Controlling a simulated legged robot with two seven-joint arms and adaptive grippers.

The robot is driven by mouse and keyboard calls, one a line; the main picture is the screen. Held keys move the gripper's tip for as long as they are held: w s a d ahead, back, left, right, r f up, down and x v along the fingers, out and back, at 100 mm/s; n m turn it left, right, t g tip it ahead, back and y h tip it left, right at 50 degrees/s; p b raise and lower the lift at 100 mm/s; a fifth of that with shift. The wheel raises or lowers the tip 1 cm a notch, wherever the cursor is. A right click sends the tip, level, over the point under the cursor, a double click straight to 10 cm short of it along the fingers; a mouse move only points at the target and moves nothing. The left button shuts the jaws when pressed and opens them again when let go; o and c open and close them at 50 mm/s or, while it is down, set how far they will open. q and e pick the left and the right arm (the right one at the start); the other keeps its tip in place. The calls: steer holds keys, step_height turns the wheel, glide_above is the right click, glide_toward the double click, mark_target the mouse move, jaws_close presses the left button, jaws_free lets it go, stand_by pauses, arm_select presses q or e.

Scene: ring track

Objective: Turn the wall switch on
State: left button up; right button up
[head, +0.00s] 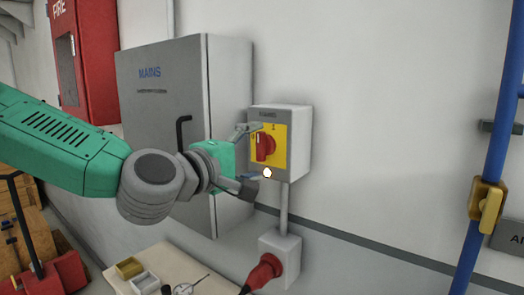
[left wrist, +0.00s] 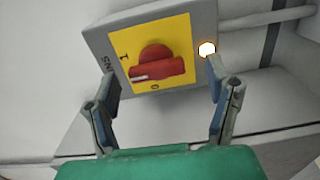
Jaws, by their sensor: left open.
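The wall switch (head: 298,140) is a grey box with a yellow plate and a red rotary knob (head: 266,147). In the left wrist view the knob (left wrist: 158,66) lies roughly level across the picture, its white mark at the left end. The marks I and 0 show on the yellow plate (left wrist: 180,30). My left gripper (head: 252,153) is open in front of the switch. In the left wrist view its fingers (left wrist: 162,78) are spread on either side of the knob, apart from it. My right gripper is in neither view.
A grey MAINS cabinet (head: 165,90) stands left of the switch. A bright white spot (head: 267,173) shows at the switch's lower edge. Below are a socket box (head: 290,250) with a red plug (head: 264,271) and a bench (head: 115,278). A blue pipe (head: 492,140) runs at right.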

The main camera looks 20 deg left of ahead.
arm_select(q)
steer(key=v, duration=0.4)
steer(key=shift+s+a+f, duration=0.15)
steer(key=shift+s+a, duration=0.05)
steer(key=shift+d, duration=0.1)
